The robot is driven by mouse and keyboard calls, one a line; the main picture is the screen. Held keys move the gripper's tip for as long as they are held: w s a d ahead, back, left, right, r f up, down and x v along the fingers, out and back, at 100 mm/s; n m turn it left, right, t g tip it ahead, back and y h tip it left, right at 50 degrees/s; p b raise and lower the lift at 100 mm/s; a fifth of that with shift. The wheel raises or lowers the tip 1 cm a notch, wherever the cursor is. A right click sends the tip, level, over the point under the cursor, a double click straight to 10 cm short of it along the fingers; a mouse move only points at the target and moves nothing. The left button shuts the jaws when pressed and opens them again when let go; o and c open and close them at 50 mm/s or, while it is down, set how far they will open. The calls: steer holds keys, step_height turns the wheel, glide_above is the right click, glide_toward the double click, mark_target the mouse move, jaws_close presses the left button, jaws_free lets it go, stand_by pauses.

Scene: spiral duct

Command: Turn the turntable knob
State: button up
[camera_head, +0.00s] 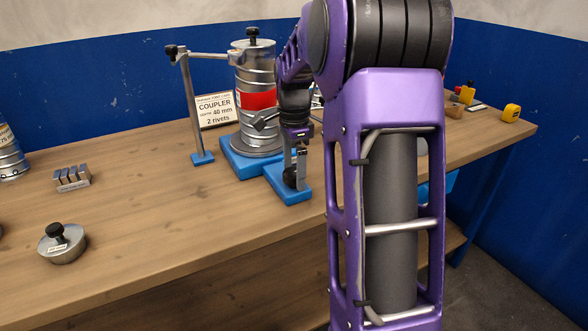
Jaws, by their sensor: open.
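The turntable (239,150) is a grey disc on a blue base, carrying a silver spiral duct (255,72) with a red band. A dark round knob (290,178) sits on the blue block (294,196) at the base's front right. My gripper (297,174) points down at this knob, with a pale finger showing beside it. It is open. I cannot tell whether the fingers touch the knob or surround it. My purple arm hides the area right of the knob and part of the duct's right side.
A grey stand (190,105) with a horizontal arm rises left of the duct, before a "COUPLER" sign (214,109). A lidded metal cap (62,246) and a block of metal pieces (72,179) lie on the left. The wooden bench (150,220) is clear at front centre.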

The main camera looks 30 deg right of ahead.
steer(key=c, duration=1.4)
steer(key=shift+r+n, duration=0.1)
steer(key=shift+n, duration=0.2)
steer(key=n+p, duration=0.2)
steer(key=n, duration=0.1)
steer(key=shift+r+n+p, duration=0.1)
steer(key=shift+n+p, duration=0.2)
steer(key=n+p, duration=0.2)
steer(key=n, duration=0.3)
steer(key=n+p, duration=0.2)
steer(key=n, duration=0.2)
steer(key=shift+n, duration=0.4)
steer(key=n+p, duration=0.1)
steer(key=n, duration=0.3)
steer(key=shift+w+n, duration=0.1)
steer(key=shift+n, duration=0.3)
